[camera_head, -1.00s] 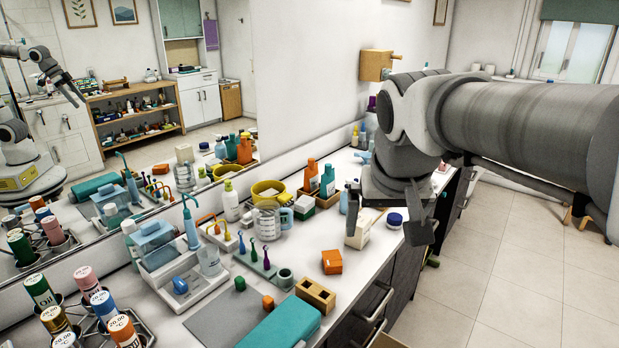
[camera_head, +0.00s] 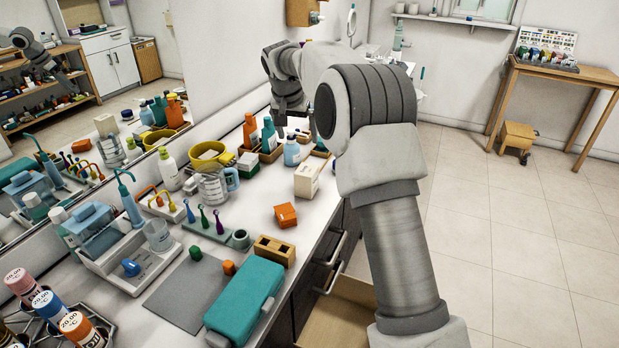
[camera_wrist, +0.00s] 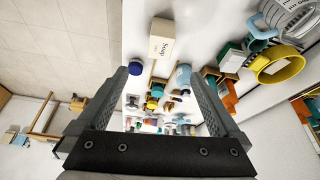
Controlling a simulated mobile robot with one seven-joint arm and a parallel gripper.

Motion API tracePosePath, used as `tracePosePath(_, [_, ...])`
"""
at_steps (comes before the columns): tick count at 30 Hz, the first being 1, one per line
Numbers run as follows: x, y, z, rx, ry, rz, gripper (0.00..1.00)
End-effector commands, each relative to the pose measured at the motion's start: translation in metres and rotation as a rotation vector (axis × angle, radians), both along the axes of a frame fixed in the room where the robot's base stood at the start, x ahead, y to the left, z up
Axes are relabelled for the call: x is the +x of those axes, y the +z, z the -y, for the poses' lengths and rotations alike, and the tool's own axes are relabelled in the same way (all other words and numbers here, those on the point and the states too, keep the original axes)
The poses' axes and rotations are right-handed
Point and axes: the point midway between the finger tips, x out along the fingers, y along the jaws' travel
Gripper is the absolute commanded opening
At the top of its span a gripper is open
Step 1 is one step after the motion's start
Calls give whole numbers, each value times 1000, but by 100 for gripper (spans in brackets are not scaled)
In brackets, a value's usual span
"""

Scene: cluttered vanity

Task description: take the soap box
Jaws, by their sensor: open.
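The soap box is a cream upright box (camera_head: 307,179) on the counter near its front edge. In the wrist view it shows as a pale box (camera_wrist: 160,48) with "Soap" printed on it, near the top middle, ahead of the fingertips. My gripper (camera_wrist: 163,72) is open with nothing between its fingers, and the soap box lies beyond them, not touching as far as I can see. In the head view my gripper (camera_head: 289,110) is partly hidden by my arm, behind and above the soap box.
A blue-lidded jar (camera_wrist: 136,67) is by the left fingertip. A blue bottle (camera_head: 291,152) stands behind the soap box, and an orange block (camera_head: 286,215) lies in front. A drawer (camera_head: 338,318) below is open.

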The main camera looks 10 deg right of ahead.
Motion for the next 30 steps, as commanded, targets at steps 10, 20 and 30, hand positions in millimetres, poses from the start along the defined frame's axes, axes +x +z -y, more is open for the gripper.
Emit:
tracePosePath(10, [35, -51, -1, 11, -72, -2, 100])
tracePosePath(20, [54, -106, 11, 10, -74, -4, 100])
tracePosePath(30, [72, -156, 21, 11, -73, -2, 100])
